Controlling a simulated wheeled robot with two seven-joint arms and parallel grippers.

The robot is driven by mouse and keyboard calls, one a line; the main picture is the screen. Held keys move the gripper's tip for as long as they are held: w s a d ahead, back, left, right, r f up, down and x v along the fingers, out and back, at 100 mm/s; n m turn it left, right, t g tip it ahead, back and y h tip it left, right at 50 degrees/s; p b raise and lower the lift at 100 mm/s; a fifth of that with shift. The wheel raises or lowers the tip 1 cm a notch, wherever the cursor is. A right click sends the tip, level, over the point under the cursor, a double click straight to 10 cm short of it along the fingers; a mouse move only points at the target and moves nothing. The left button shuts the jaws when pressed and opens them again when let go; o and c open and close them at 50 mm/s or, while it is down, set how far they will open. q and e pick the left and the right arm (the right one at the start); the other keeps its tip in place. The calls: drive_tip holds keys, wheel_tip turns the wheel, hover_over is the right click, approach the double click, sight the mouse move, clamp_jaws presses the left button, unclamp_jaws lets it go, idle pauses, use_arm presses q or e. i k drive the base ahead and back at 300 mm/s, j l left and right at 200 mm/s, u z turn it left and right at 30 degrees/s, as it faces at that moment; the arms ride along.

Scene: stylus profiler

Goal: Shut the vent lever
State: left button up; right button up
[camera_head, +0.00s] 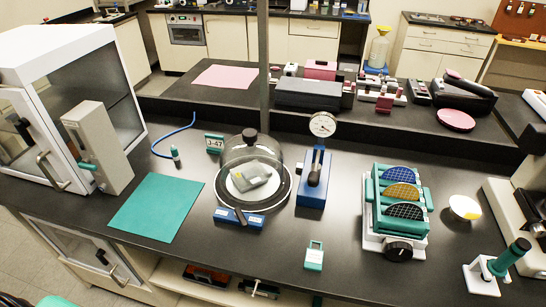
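No part labelled as the vent lever can be read in the head view. A clear bell jar (235,158) with a black knob stands on a round base, with a grey block (250,177) inside. At the front of its base is a blue block (247,222) with a small dark lever-like piece (240,215) on it. To the right stands a blue stand (311,193) with a round dial gauge (322,125) and a dark upright handle (315,170). I cannot tell for certain which piece is the vent lever, or its setting.
A glass-walled cabinet (65,52) stands at the left, beside a teal mat (157,207). A blue hose (176,134) lies behind it. A wafer rack (398,207), a white dish (464,207) and a teal-handled stand (484,278) are at the right. A teal tag (314,256) lies in front.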

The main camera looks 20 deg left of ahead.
sight(239, 215)
drive_tip(key=k+l, duration=0.1)
drive_tip(key=l, duration=0.3)
drive_tip(key=k+l+u, duration=0.15)
drive_tip(key=l, duration=0.2)
drive_tip(key=k+l, duration=0.1)
drive_tip(key=l, duration=0.3)
drive_tip(key=k+l+u, duration=0.1)
drive_tip(key=l, duration=0.25)
